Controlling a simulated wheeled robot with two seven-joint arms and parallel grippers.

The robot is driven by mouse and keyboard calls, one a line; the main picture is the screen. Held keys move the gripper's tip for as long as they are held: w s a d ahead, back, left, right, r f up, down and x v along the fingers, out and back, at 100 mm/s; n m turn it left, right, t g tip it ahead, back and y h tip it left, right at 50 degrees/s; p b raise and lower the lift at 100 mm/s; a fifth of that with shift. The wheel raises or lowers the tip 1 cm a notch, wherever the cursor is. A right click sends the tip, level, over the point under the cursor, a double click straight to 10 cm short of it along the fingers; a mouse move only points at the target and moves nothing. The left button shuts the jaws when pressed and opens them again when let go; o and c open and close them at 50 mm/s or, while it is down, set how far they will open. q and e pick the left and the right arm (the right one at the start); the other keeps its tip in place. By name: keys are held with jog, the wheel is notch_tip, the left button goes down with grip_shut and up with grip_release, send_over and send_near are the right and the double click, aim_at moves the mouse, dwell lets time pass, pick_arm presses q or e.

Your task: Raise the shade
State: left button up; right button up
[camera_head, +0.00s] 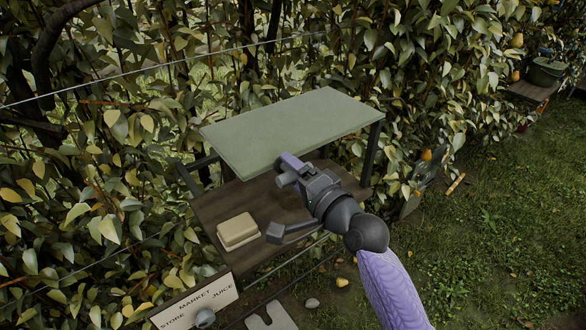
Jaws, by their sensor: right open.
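The shade is a flat pale green panel (290,127) held over a dark wooden shelf (262,203) by dark side posts. It lies slightly tilted in the picture. My right gripper (279,207) is open and empty, with its fingers spread over the shelf. Its upper finger is close to the panel's front edge; I cannot tell whether they touch. My right arm, with a purple sleeve, comes in from the lower right and hides part of the shelf's right side.
A cream box (238,231) sits on the shelf, left of my gripper. Leafy branches crowd behind and left, and a wire crosses the upper left. Grass at right is mostly open. A green pot (546,71) stands far right.

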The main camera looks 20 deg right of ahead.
jog(key=shift+w+a, duration=0.1)
jog(key=shift+w, duration=0.15)
grip_shut()
jog(key=shift+f, duration=0.1)
dwell(1.2)
